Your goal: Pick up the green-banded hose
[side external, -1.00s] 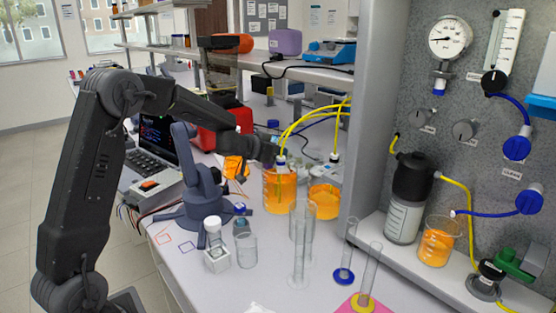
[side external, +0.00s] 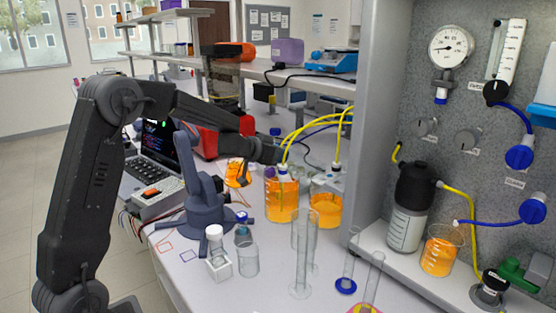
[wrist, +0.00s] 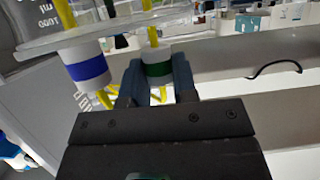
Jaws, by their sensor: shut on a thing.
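The green-banded hose is a yellow tube with a white collar and a dark green band (wrist: 158,69). In the wrist view the band sits between my two dark fingers, which close on it from both sides. My gripper (wrist: 155,80) is shut on it. In the side view my gripper (side external: 277,153) is at the yellow hose above the left beaker of orange liquid (side external: 282,205), and the band is too small to make out. A blue-banded hose end (wrist: 88,68) hangs to the left in the wrist view, apart from my fingers.
A second, shorter orange beaker (side external: 326,212) stands to the right, with a yellow hose over it. Clear glass cylinders (side external: 301,265) stand in front. A small blue-grey arm-shaped device (side external: 203,190) is to the left. The grey rig panel (side external: 470,150) bounds the right side.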

